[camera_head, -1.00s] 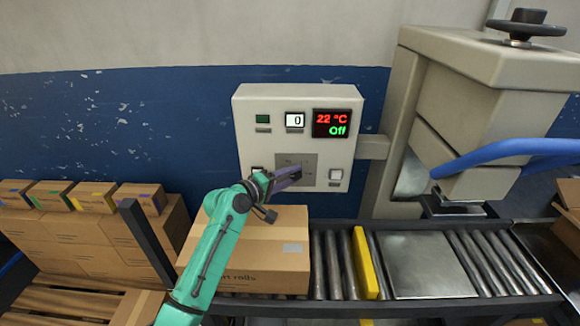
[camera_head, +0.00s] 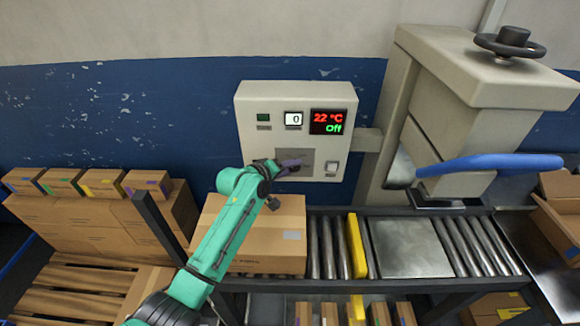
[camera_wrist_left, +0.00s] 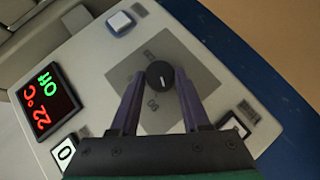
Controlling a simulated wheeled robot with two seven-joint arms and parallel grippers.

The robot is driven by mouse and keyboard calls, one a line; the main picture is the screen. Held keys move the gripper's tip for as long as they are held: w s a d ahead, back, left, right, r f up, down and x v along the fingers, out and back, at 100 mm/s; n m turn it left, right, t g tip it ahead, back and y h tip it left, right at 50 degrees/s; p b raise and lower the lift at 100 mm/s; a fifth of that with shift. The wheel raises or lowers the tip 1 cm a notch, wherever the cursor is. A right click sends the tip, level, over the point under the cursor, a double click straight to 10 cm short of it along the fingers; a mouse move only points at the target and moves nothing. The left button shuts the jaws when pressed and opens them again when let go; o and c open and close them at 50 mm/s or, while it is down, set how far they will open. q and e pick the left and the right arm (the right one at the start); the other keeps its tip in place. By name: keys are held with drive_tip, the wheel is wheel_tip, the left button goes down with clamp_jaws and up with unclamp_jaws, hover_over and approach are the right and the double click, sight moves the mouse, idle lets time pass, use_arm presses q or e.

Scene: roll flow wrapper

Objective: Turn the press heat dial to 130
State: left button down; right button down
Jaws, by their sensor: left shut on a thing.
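The press heat dial is a round black knob (camera_wrist_left: 160,75) with a white pointer line, on a grey square plate of the control panel (camera_head: 341,97). In the left wrist view the pointer runs roughly up and down the picture. My left gripper (camera_head: 297,163) reaches the panel; in the wrist view its two purple fingers (camera_wrist_left: 161,76) are shut on the knob from both sides. In the head view the gripper hides the knob. The panel's display (camera_head: 328,121) reads 22 °C and Off. My right gripper is not in view.
A small counter (camera_head: 293,119) shows 0, and a white button (camera_head: 331,167) is right of the dial plate. A carton (camera_head: 262,252) sits below my arm on the roller conveyor. The press with its blue handle (camera_head: 490,164) stands at the right.

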use_arm(q)
drive_tip(key=shift+c, duration=1.9)
unclamp_jaws()
drive_tip(key=b+v, duration=0.2)
drive_tip(key=v, duration=1.2)
drive_tip(key=shift+s, duration=0.2)
drive_tip(key=shift+a+r, duration=0.1)
